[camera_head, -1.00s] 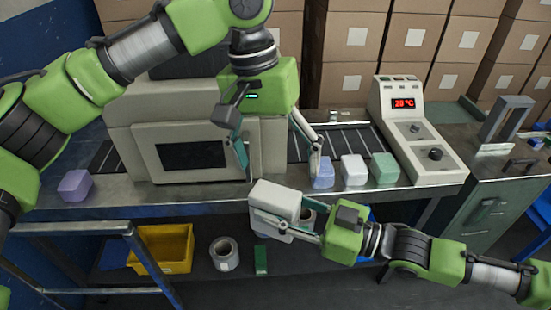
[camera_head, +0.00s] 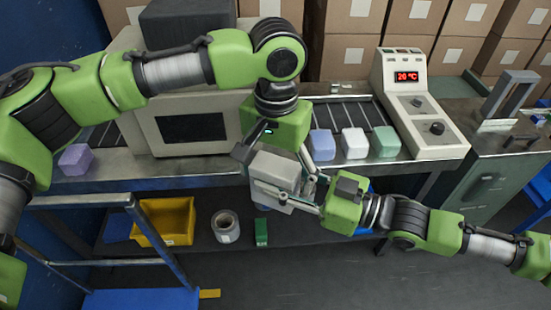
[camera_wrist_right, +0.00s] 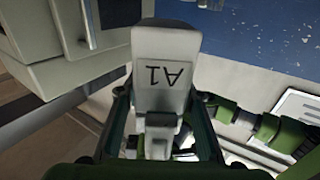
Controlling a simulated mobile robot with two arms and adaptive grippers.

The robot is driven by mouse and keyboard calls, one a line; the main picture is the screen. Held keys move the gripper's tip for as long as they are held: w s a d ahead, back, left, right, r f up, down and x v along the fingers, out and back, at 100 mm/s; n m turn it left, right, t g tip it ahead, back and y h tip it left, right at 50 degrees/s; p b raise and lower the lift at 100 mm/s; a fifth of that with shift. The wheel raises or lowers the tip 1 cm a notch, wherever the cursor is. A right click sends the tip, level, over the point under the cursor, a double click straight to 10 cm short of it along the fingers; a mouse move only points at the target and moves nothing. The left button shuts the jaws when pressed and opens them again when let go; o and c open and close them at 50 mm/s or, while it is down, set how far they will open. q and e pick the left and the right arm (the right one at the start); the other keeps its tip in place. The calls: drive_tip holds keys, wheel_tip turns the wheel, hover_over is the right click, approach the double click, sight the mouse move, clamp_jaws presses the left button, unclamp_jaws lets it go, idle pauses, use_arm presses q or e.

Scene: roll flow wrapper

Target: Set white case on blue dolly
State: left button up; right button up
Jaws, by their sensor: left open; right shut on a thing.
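The white case (camera_head: 274,170) is a pale block in front of the bench edge in the head view. In the right wrist view the case (camera_wrist_right: 160,55) shows an upside-down "A1" label. My right gripper (camera_head: 305,192) is shut on it from the right; its fingers also show in the right wrist view (camera_wrist_right: 160,110). My left gripper (camera_head: 277,160) is open just above the case, its fingers near either side; contact is unclear. A flat blue platform (camera_head: 140,299), apparently the blue dolly, is partly visible at the bottom left, with a blue-grey frame (camera_head: 85,203) above it.
The bench holds a pale machine (camera_head: 185,125), a lilac block (camera_head: 75,160), several coloured blocks to the right and a control box (camera_head: 425,125) reading about 20 °C. A yellow bin (camera_head: 165,220) and a tape roll (camera_head: 225,226) sit on the lower shelf. Floor at bottom right is clear.

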use_arm(q)
drive_tip(key=shift+f, duration=0.4)
drive_tip(key=c, duration=1.3)
use_arm(e)
drive_tip(key=o, duration=1.3)
